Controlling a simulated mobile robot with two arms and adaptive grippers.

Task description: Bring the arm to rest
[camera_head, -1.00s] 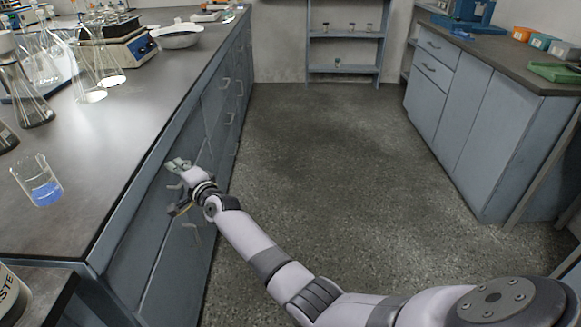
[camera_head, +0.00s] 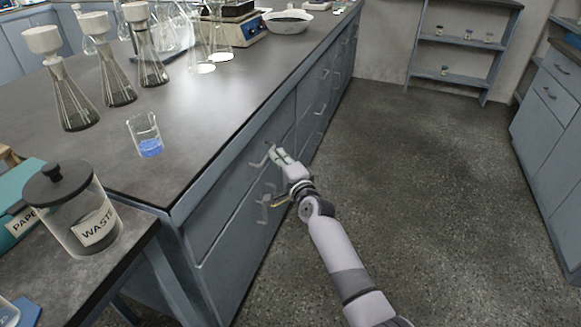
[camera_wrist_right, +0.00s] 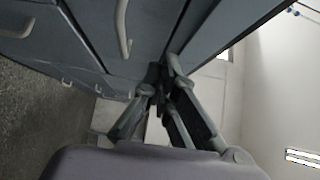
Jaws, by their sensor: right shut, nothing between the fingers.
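My right gripper (camera_head: 268,180) is in front of the drawer fronts of the left bench (camera_head: 222,205), below the level of its top. It also shows in the right wrist view (camera_wrist_right: 158,88), with its fingers together and nothing between them. A drawer handle (camera_wrist_right: 123,28) shows close by in that view, apart from the fingers as far as I can tell. My right arm (camera_head: 340,262) reaches in from the bottom of the head view. My left arm and gripper are not in view.
On the bench top stand a beaker of blue liquid (camera_head: 147,136), several flasks with funnels (camera_head: 118,85) and a white bowl (camera_head: 288,22). A waste jar (camera_head: 78,215) stands on a side table at the lower left. The floor (camera_head: 420,190) right of my arm is clear.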

